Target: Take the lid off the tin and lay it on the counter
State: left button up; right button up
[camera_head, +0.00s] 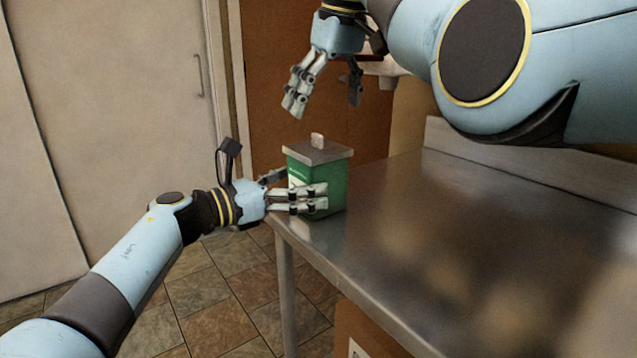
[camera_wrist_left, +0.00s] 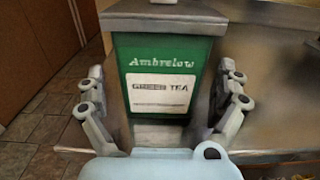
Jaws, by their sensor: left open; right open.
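A green tin (camera_head: 334,188) stands upright at the left end of the metal counter (camera_head: 430,225). Its grey square lid (camera_head: 320,153) is on top, with a small light knob (camera_head: 317,140). In the left wrist view the tin (camera_wrist_left: 193,53) shows a "GREEN TEA" label, and the lid's edge (camera_wrist_left: 160,20) is at the top. My left gripper (camera_head: 300,192) is open, with its fingers on either side of the tin; the left wrist view (camera_wrist_left: 160,105) shows them apart from its sides. My right gripper (camera_head: 325,100) is open and empty above the lid, fingers pointing down.
The counter is bare to the right of the tin, with a raised back edge (camera_head: 520,172). A brown door (camera_head: 280,100) is behind the tin, and a pale door (camera_head: 120,110) is at the left. A brown box (camera_head: 360,335) is below the counter.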

pick_arm(q)
jog(key=shift+x, duration=1.6)
jog(key=c, duration=1.5)
